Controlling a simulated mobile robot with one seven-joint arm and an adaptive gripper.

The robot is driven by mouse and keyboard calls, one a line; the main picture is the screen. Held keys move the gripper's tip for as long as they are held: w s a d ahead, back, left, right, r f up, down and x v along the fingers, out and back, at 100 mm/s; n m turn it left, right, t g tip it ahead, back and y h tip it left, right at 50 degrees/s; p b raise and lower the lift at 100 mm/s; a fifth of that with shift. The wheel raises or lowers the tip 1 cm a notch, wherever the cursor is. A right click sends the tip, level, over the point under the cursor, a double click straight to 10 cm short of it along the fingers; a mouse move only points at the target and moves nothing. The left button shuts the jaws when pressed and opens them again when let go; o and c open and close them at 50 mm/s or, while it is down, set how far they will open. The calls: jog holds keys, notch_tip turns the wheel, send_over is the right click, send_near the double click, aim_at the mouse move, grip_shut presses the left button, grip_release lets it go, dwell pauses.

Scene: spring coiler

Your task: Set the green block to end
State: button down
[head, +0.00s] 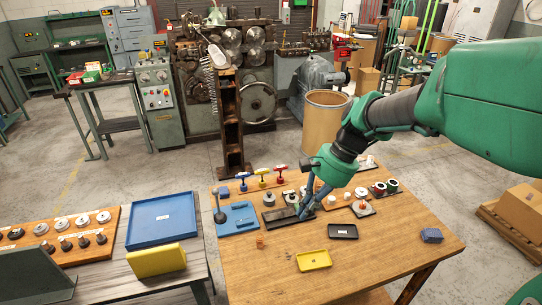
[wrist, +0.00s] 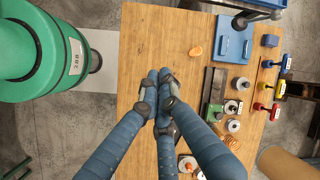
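In the wrist view a small green block (wrist: 214,110) shows at the lower end of a dark rail (wrist: 216,84), which lies on the wooden table (wrist: 140,50). In the head view the dark rail (head: 279,218) is partly covered by my gripper, and I cannot make out the green block there. My gripper (head: 303,215) points down over the rail's right end in the head view. In the wrist view its fingers (wrist: 160,78) come together at the tips, left of the rail. I see nothing held between them.
A blue fixture (head: 238,218) stands left of the rail. A black tray (head: 343,231), a yellow tray (head: 314,260), a small orange piece (head: 260,242) and a blue block (head: 431,235) lie nearer the front. Pins, weights and spools line the back. The table's front is mostly bare.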

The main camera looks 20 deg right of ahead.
jog(key=w+d+f+m+t+y+p, duration=0.1)
jog(key=w+d+f+m+y+p, duration=0.45)
jog(key=w+d, duration=0.7)
jog(key=w+d+f+m+t+y+p, duration=0.2)
jog(key=d+f+m+t+y, duration=0.2)
jog(key=d+f+m, duration=0.5)
jog(key=shift+d+f+m+t, duration=0.35)
jog(key=shift+d+f+t, duration=0.65)
jog(key=shift+d+f, duration=2.1)
jog(key=shift+w, duration=0.1)
jog(key=b+x, duration=0.1)
jog(key=x, duration=1.3)
jog(key=shift+r, duration=0.1)
